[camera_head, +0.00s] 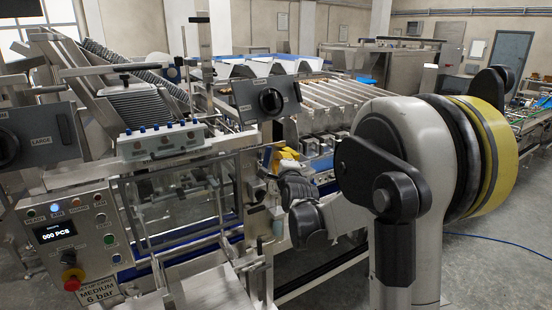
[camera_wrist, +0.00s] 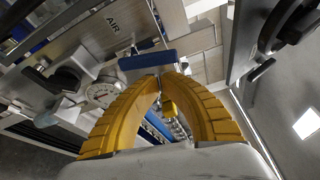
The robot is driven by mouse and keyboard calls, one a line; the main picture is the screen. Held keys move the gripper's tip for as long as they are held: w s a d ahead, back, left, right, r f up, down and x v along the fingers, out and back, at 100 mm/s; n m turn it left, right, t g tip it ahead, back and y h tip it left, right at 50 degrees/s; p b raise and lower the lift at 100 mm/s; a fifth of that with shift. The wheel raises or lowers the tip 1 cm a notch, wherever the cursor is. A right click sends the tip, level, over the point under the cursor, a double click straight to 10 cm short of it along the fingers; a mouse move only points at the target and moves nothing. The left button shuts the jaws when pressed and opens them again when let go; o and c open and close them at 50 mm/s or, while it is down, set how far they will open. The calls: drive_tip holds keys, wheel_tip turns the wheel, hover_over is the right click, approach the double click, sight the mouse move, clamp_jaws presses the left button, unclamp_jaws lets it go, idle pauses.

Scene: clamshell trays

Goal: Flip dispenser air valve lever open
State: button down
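The dispenser's air valve lever, a flat blue handle (camera_wrist: 148,60), lies across the wrist view just beyond my fingertips, below the printed AIR label (camera_wrist: 112,22). My gripper (camera_wrist: 160,76) has two yellow ribbed fingers that arch inward and come together at the tips, right at the blue handle's lower edge. The gripper looks shut; I cannot tell whether the tips touch the handle. In the head view my gripper (camera_head: 285,157) is at the machine's side, pointing away, and I cannot make out the lever there. The valve body is mostly hidden.
A round pressure gauge (camera_wrist: 101,94) sits left of my fingers in the wrist view. In the head view, a control panel (camera_head: 75,238) stands at the left, a black-knobbed box (camera_head: 265,101) is above my gripper, and a conveyor (camera_head: 335,98) runs behind. Grey floor is open at the right.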

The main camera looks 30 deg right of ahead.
drive_tip(key=v, duration=0.9)
drive_tip(key=shift+a, duration=0.1)
